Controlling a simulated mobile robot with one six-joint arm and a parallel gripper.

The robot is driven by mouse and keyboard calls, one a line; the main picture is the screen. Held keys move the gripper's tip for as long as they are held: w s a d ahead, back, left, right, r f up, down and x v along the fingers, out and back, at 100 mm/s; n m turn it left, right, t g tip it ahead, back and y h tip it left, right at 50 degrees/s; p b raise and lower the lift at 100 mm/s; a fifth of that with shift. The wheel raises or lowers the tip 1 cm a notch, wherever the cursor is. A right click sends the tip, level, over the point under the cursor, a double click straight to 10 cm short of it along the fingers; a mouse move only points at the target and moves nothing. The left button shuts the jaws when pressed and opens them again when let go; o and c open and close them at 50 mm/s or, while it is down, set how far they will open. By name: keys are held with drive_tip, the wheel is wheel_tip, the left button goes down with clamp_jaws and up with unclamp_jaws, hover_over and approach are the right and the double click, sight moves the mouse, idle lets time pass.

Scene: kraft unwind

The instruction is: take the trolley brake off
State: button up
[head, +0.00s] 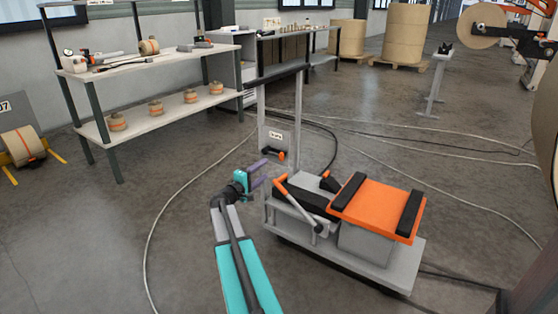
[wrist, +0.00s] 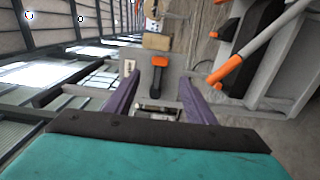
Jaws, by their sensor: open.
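The trolley (head: 405,268) is a low grey platform with a tall upright frame at its left end. A plate (head: 276,137) on that frame bears a small label and a short black lever with an orange end (head: 274,153), which I take for the brake. In the wrist view the lever (wrist: 157,75) shows ahead, between my fingers in the picture. My gripper (head: 265,173) is open and empty, its purple fingers (wrist: 158,88) pointing towards the plate. The fingers appear short of the lever, with no contact visible.
On the trolley stand an orange-topped unit (head: 383,206) and a pale lever with an orange grip (head: 298,205), close right of my gripper. Cables (head: 160,215) lie on the floor. A shelf bench (head: 150,118) stands at the back left. Floor left of my arm is mostly clear.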

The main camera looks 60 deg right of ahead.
sight(280, 157)
drive_tip(key=d+b, duration=0.1)
drive_tip(key=d, duration=1.1)
drive_tip(key=shift+d, duration=0.3)
clamp_jaws()
